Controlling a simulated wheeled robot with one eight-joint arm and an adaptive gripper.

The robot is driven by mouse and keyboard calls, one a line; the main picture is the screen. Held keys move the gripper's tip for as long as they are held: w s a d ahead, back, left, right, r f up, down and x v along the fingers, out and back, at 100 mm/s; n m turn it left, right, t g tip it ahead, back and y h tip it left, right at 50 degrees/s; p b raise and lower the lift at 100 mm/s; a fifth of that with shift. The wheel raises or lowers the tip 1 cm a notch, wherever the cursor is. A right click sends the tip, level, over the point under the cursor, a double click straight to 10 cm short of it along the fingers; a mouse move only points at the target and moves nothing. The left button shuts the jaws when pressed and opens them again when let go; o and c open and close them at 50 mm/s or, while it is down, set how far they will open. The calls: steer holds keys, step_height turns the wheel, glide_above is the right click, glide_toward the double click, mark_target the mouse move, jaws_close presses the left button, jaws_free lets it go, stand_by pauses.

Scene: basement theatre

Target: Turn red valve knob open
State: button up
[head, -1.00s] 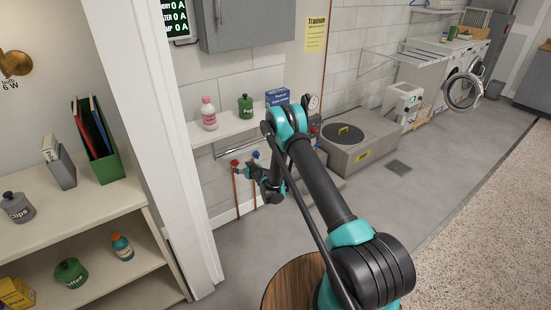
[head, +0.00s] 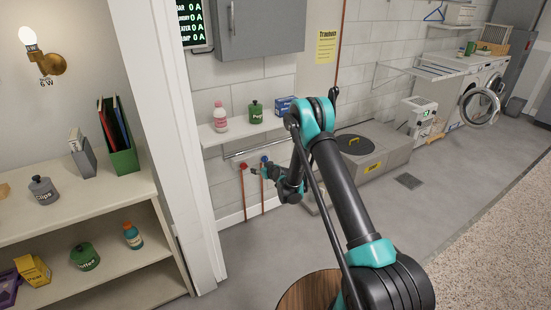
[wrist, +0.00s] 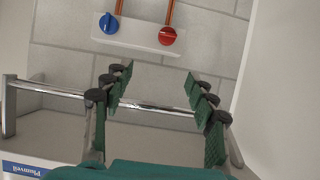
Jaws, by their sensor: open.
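The red valve knob (head: 243,166) is on the low wall, on a copper pipe, left of the blue knob (head: 264,160). In the wrist view the red knob (wrist: 167,36) is at the top, on a white plate, right of the blue knob (wrist: 109,23). My gripper (wrist: 159,86) is open and empty, its green-padded fingers wide apart. The red knob appears beyond the fingertips, apart from them. In the head view my gripper (head: 254,172) is small and partly hidden by my arm, close to the knobs.
A metal rail (wrist: 150,105) crosses behind my fingers in the wrist view. It runs under a wall shelf (head: 235,130) with a pink bottle (head: 220,118), a green jar (head: 255,113) and a blue box (head: 285,105). A white door frame (head: 165,140) stands left. Floor at right is open.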

steer(key=s+d+r+m+g+h, duration=0.1)
steer(key=s+d+r, duration=0.3)
steer(key=d+r, duration=0.3)
steer(key=shift+s+d+r, duration=0.35)
steer(key=shift+d+r, duration=0.05)
steer(key=shift+r, duration=1.5)
steer(key=s+d+r+m+g+h, duration=0.1)
steer(key=s+d+r+g+h, duration=0.1)
steer(key=s+d+r, duration=0.65)
steer(key=s+d+r+m+g+h, duration=0.1)
steer(key=s+d+r, duration=0.35)
steer(key=s, duration=0.75)
steer(key=s+d+f+m+g+h, duration=0.1)
steer(key=s+d, duration=0.5)
steer(key=s, duration=0.7)
steer(key=s+d+f+m+g+h, duration=0.1)
steer(key=s+d, duration=0.5)
steer(key=s, duration=0.7)
step_height(320, 180, down, 3)
steer(key=shift+d+r+m+g+h, duration=0.2)
steer(key=shift+m+g+h, duration=0.25)
steer(key=shift+m, duration=0.25)
